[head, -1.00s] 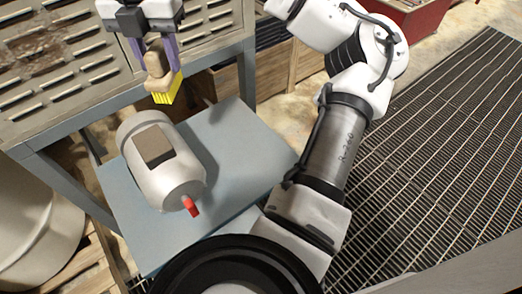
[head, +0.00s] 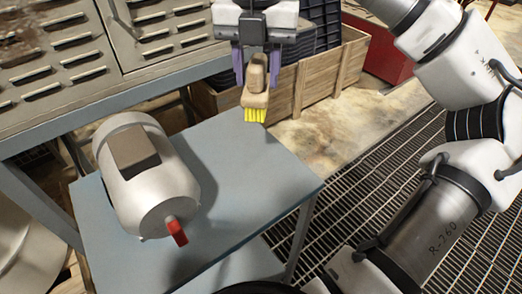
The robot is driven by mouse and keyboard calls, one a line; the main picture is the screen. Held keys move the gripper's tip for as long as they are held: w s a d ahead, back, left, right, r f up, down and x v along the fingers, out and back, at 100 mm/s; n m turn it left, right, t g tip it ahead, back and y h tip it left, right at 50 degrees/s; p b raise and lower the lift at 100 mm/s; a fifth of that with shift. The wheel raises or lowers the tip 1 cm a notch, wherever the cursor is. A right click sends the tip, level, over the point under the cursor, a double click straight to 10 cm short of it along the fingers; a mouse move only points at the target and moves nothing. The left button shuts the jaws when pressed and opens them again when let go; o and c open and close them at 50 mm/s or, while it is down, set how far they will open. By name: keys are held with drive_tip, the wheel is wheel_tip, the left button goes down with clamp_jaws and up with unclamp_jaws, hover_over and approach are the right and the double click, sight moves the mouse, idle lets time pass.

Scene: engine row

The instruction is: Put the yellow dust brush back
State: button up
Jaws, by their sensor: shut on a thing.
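The yellow dust brush (head: 256,98) has a tan wooden handle and yellow bristles that point down. My gripper (head: 256,78) is shut on its handle, with a purple finger on each side. The brush hangs upright in the air, and in the picture it overlaps the back edge of the blue-grey table top (head: 235,165). How high it is above that surface I cannot tell.
A silver motor (head: 150,180) with a red-tipped shaft lies on the left of the table top. Behind are a louvred metal cabinet (head: 60,75), a wooden crate (head: 315,80) and a red box (head: 378,55). The table's right part is bare. Floor grating (head: 350,190) lies to the right.

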sight(257, 89)
wheel_tip(257, 89, down, 16)
drive_tip(key=shift+r+b, duration=0.2)
drive_tip(key=shift+b, duration=0.4)
drive_tip(key=shift+f, duration=0.15)
drive_tip(key=o, duration=1)
drive_tip(key=shift+c, duration=0.2)
wheel_tip(257, 89, up, 12)
drive_tip(key=shift+r+p, duration=0.15)
drive_tip(key=shift+p, duration=0.35)
